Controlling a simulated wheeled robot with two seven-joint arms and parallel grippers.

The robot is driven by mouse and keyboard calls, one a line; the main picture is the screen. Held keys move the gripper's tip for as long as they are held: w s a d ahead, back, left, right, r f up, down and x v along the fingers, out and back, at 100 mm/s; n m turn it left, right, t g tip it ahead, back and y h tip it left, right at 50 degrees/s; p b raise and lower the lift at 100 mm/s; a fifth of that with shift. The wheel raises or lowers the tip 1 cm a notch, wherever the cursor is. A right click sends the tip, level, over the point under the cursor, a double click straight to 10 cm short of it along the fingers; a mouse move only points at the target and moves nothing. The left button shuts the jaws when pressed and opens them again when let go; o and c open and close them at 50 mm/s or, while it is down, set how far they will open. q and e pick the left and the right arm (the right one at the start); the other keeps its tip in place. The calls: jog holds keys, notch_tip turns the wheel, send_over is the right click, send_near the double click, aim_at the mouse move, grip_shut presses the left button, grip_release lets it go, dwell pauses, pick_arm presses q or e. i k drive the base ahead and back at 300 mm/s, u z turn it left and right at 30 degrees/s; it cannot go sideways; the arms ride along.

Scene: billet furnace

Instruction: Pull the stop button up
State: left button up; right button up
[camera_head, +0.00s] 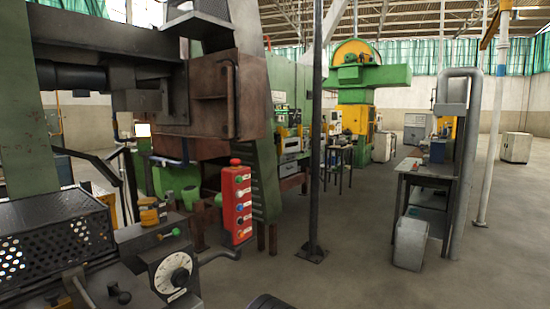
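A red control box (228,190) hangs at the picture's centre left, in front of the furnace machine. A red mushroom-shaped button (235,162), which looks like the stop button, sits on its top end. From this view I cannot tell whether it is pressed in or pulled up. The box's front face carries a column of several small coloured buttons, among them a green one (239,179) and a blue one (239,208). Neither of my grippers can be made out in this view.
A machine with a dial (175,276) and a dark lever (218,256) stands at the lower left, near the box. A dark post (316,150) rises right of the box. A workbench (428,175) stands farther right. The floor (350,255) between them is open.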

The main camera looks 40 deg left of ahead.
aim_at(235, 163)
jog(key=i, duration=0.95)
jog(key=u, duration=2.25)
